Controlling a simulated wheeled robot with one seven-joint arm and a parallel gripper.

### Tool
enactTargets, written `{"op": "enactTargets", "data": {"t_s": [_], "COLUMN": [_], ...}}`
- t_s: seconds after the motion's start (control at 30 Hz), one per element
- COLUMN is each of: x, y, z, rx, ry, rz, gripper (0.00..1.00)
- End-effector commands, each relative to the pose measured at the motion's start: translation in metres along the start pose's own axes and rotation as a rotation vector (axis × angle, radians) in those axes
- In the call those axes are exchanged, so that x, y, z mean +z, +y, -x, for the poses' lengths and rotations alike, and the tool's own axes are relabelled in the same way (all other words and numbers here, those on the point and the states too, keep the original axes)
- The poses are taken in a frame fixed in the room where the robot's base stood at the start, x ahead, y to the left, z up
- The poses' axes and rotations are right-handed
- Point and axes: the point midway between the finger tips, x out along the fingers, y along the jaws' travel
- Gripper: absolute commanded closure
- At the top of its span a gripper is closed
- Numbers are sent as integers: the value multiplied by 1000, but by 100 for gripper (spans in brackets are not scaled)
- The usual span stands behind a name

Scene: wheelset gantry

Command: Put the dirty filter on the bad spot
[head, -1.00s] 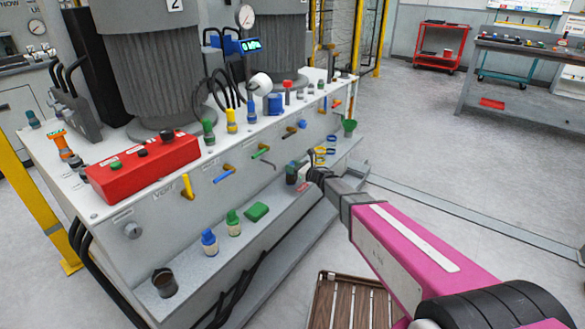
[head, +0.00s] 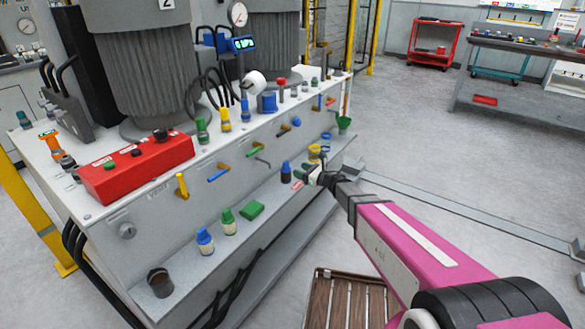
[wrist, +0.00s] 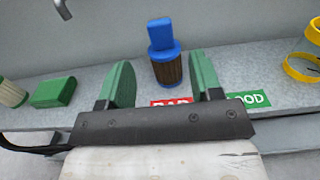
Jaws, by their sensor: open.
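The dirty filter, dark brown and ribbed with a blue cap, stands upright on the lower shelf in the head view (head: 286,173). In the wrist view the filter (wrist: 167,70) stands just behind the red BAD label (wrist: 171,102), which is partly hidden by my gripper. I cannot tell exactly where the spot's edges lie. My gripper (head: 309,173) is open beside the shelf, to the right of the filter in the head view. In the wrist view its green fingers (wrist: 163,82) are apart, with the filter beyond them, in the gap between.
A green GOOD label (wrist: 248,99) lies right of the BAD one. Yellow rings (wrist: 303,68) stand further right. On the shelf's left are a green block (head: 252,209), a green-capped filter (head: 229,222), a blue-capped pale filter (head: 205,242) and a dark cup (head: 160,284).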

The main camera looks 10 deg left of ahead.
Motion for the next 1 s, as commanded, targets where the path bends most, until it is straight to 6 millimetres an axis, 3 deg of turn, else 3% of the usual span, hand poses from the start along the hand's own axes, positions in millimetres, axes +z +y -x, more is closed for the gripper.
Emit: {"op": "enactTargets", "data": {"t_s": [0.2, 0.57, 0.77, 0.87, 1.0], "x": [1, 2, 13, 19, 22], "y": [1, -4, -39, -66, -99], "z": [32, 44, 70, 96, 147], "rx": [0, -25, -251, -433, -714], "ry": [0, 1, -6, -37, -129], "rz": [1, -23, -255, -458, -797], "gripper": [41, 41, 41, 41, 41]}}
